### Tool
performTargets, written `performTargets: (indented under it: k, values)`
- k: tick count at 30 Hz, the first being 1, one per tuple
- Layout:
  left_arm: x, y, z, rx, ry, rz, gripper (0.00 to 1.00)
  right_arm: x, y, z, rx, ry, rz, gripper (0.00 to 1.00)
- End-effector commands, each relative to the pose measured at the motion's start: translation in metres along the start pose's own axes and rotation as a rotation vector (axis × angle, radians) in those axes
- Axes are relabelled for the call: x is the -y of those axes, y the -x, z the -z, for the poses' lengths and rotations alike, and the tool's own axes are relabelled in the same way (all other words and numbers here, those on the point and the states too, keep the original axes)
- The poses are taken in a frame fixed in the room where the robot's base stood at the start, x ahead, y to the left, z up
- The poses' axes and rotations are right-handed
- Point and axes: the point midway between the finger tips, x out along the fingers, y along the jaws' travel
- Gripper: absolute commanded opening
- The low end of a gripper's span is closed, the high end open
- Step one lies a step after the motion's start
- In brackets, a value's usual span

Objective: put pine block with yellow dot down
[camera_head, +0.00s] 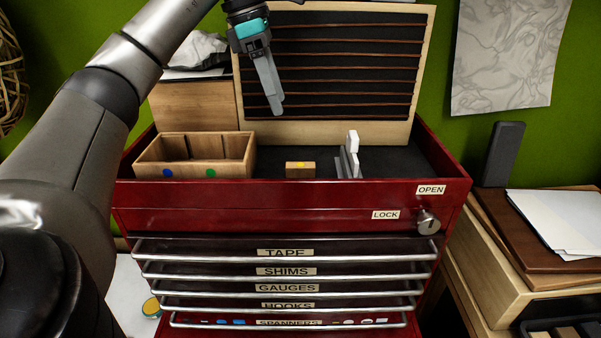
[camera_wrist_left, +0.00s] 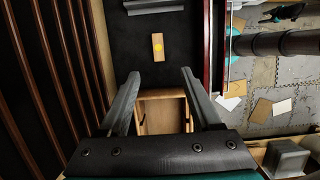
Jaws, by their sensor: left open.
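The pine block (camera_head: 300,169) with a yellow dot on its front lies on the black top of the red tool chest. It also shows in the left wrist view (camera_wrist_left: 157,53), beyond the fingertips. My left gripper (camera_head: 275,108) hangs above and behind the block, apart from it. In the left wrist view its fingers (camera_wrist_left: 160,75) are spread wide with nothing between them. A teal and dark shape at the top right edge of that view may be my right gripper; its fingers cannot be made out.
A divided wooden box (camera_head: 249,163) with blue and green dots stands left of the block. Grey upright pieces (camera_head: 352,165) with a white top stand to its right. A slatted board (camera_head: 424,60) leans behind. The black top between box and block is clear.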

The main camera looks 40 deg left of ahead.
Motion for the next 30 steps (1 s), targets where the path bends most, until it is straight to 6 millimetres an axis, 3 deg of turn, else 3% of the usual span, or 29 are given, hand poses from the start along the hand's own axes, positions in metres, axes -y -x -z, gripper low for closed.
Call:
performTargets:
  k: [3,12,23,30]
  values:
    - [0.000,-0.026,0.001,-0.002,-0.003,0.004,0.65,0.001,-0.017,-0.001,0.000,0.000,0.000,0.58]
    - [0.000,-0.075,0.001,-0.003,-0.004,0.004,0.65,0.001,-0.042,-0.004,0.000,0.000,0.001,0.58]
    - [-0.001,-0.098,0.000,-0.003,-0.004,0.003,0.65,0.001,-0.048,-0.004,0.000,0.000,0.001,0.58]
    - [-0.003,-0.130,-0.001,-0.004,-0.004,0.003,0.65,0.001,-0.048,-0.004,0.000,0.001,0.001,0.58]
